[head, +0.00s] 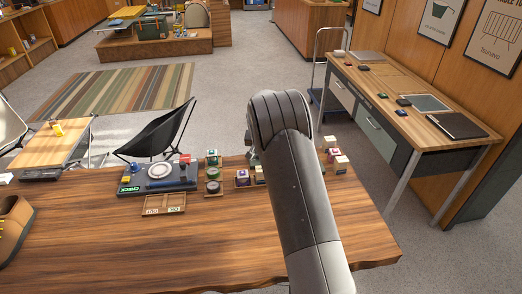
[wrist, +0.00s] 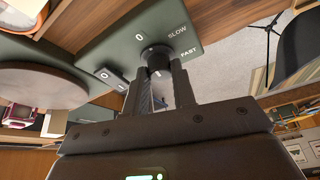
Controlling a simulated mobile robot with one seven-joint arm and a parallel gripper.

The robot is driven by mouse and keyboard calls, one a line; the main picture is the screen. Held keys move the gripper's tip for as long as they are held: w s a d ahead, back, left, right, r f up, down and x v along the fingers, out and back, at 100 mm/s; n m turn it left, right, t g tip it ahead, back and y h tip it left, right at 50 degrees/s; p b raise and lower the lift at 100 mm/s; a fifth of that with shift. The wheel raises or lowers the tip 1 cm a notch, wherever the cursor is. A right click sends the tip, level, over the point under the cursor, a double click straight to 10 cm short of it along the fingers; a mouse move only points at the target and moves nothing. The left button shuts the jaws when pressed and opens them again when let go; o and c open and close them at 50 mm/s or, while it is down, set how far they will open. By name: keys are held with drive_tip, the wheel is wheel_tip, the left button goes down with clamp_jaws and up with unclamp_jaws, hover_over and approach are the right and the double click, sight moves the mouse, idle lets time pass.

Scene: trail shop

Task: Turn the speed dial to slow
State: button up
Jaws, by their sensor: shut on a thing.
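The speed dial (wrist: 157,56) is a small dark round knob with a pale mark on top, on a grey-green panel (wrist: 105,48) in the wrist view. The panel is printed 0, SLOW and FAST around the knob. The pale mark looks to be on the side of the 0, but I cannot tell its exact setting. My gripper (wrist: 160,75) is shut on the dial, one finger on each side. In the head view my arm hides the gripper and the dial.
A small rocker switch (wrist: 113,78) and a large round disc (wrist: 38,75) sit beside the dial. In the head view, several small boxes (head: 242,178) and a grey device (head: 130,178) stand on the wooden counter (head: 120,235). The counter's front left is mostly clear.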

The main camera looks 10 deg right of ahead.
drive_tip(key=m, duration=0.1)
drive_tip(key=m+h, duration=0.1)
drive_tip(key=m, duration=0.1)
drive_tip(key=m+h, duration=0.1)
drive_tip(key=m, duration=0.1)
drive_tip(key=shift+w+a+g, duration=0.1)
drive_tip(key=shift+a+g, duration=0.15)
drive_tip(key=shift+g, duration=0.15)
drive_tip(key=m, duration=0.2)
drive_tip(key=m+g+h, duration=0.1)
drive_tip(key=m, duration=0.2)
drive_tip(key=shift+w+a+g, duration=0.1)
drive_tip(key=shift+g, duration=0.2)
drive_tip(key=o, duration=1)
drive_tip(key=v, duration=1)
drive_tip(key=shift+r, duration=0.35)
drive_tip(key=shift+a, duration=0.15)
